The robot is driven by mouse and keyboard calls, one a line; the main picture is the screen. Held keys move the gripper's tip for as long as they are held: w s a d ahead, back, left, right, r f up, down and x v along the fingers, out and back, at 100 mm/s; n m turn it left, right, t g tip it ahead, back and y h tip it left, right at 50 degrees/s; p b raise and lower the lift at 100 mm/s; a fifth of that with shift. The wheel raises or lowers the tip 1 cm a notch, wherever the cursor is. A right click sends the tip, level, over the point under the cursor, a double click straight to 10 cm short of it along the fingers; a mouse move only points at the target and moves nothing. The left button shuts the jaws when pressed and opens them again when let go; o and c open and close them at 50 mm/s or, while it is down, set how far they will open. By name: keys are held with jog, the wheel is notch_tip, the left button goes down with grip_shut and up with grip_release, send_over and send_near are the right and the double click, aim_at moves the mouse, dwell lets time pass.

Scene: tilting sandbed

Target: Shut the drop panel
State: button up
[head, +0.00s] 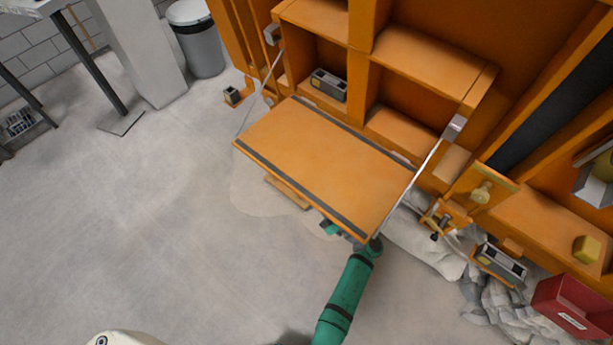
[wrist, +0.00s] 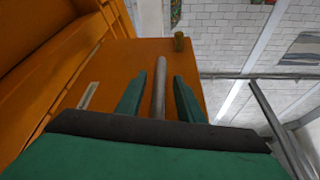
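The drop panel (head: 322,165) is an orange board with dark strips along two edges. It hangs open, roughly level, in front of the orange cabinet, with a thin metal stay at each side. My gripper (head: 330,229) is at the panel's near right edge, low beside or under it, and partly hidden. In the wrist view, my gripper (wrist: 159,76) has its two green fingers apart, with a grey rod (wrist: 159,95) between them and gaps on both sides. An orange board (wrist: 120,65), apparently the panel's underside, lies behind the fingers, with a small brownish knob (wrist: 179,42) near its edge.
The orange cabinet (head: 420,55) has open compartments, one holding a small grey device (head: 328,85). To the right are a clamp-like fitting (head: 440,220), grey rocks (head: 490,305) and a red box (head: 575,305). The floor (head: 130,230) left of the panel is clear.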

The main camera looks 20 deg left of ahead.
aim_at(307, 177)
jog(key=shift+x, duration=1.7)
grip_shut()
jog(key=shift+r, duration=0.1)
